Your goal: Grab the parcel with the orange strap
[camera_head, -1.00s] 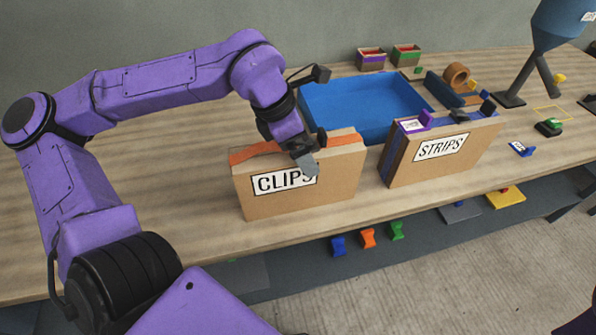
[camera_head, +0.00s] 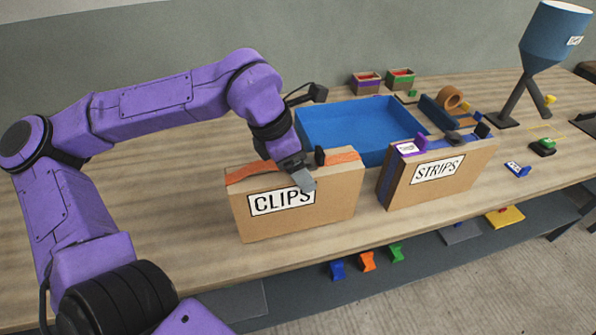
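The parcel with the orange strap (camera_head: 343,157) is a brown box labelled CLIPS (camera_head: 338,203), standing upright on the table at the middle. The strap runs along its top. My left gripper (camera_head: 312,169) is over the parcel's top, right of its middle. Its grey finger hangs in front of the label's upper right part, and a dark finger shows behind, near the strap. The fingers are apart; whether they touch the parcel or strap is not clear. The gripper hides part of the strap. My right gripper is out of view.
A second upright parcel labelled STRIPS (camera_head: 457,182), with purple on top, stands to the right. A blue tray (camera_head: 366,126) lies behind both. Small bins (camera_head: 401,80), a tape roll (camera_head: 449,97) and a blue hopper (camera_head: 553,40) are farther back. Bare table (camera_head: 190,232) lies left.

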